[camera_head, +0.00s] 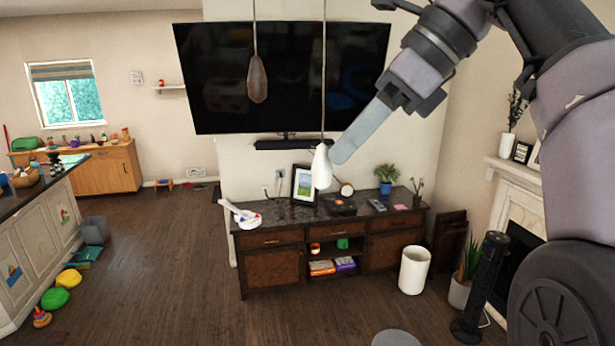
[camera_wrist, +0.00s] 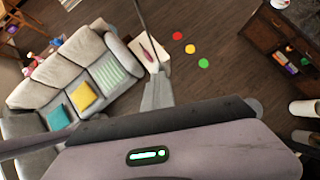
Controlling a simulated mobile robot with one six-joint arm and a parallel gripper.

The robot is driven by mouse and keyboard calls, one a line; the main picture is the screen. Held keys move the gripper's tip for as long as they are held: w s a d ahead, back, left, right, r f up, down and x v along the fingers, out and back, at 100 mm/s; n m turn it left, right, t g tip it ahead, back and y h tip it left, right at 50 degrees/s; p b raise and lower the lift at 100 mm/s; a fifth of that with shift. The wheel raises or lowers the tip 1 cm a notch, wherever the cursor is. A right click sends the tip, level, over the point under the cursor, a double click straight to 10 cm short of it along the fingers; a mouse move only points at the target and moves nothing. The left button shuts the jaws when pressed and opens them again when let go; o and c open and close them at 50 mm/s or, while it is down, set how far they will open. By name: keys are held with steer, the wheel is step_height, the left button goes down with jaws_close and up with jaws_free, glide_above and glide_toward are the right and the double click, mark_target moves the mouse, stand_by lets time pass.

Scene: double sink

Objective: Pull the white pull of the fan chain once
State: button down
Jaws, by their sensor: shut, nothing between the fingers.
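The white pull (camera_head: 322,166) is a pale teardrop shape hanging upright on a thin chain in the head view. A brown wooden pull (camera_head: 257,79) hangs on a second chain to its left and higher. My gripper (camera_head: 341,152) reaches in from the upper right, its long flat fingers shut and empty. The fingertips appear right beside the white pull's right side; I cannot tell whether they touch it. In the wrist view the fingers (camera_wrist: 157,92) point up the picture and a thin chain (camera_wrist: 146,35) runs to their tips. The white pull is not clearly visible there.
A large dark television (camera_head: 215,100) hangs on the wall behind the chains. Below it stands a wooden cabinet (camera_head: 272,268) with a picture frame and plants. The wrist view shows a grey sofa (camera_wrist: 40,90) and coloured dots on the floor. Around the hanging pulls there is open air.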

steer(key=shift+w+f, duration=0.2)
steer(key=shift+a, duration=0.1)
steer(key=shift+s+d+f+p, duration=0.15)
steer(key=shift+d+p, duration=0.15)
steer(key=shift+d, duration=0.45)
steer(key=shift+s+d+p, duration=0.1)
steer(key=shift+d+p, duration=0.15)
steer(key=shift+d, duration=0.45)
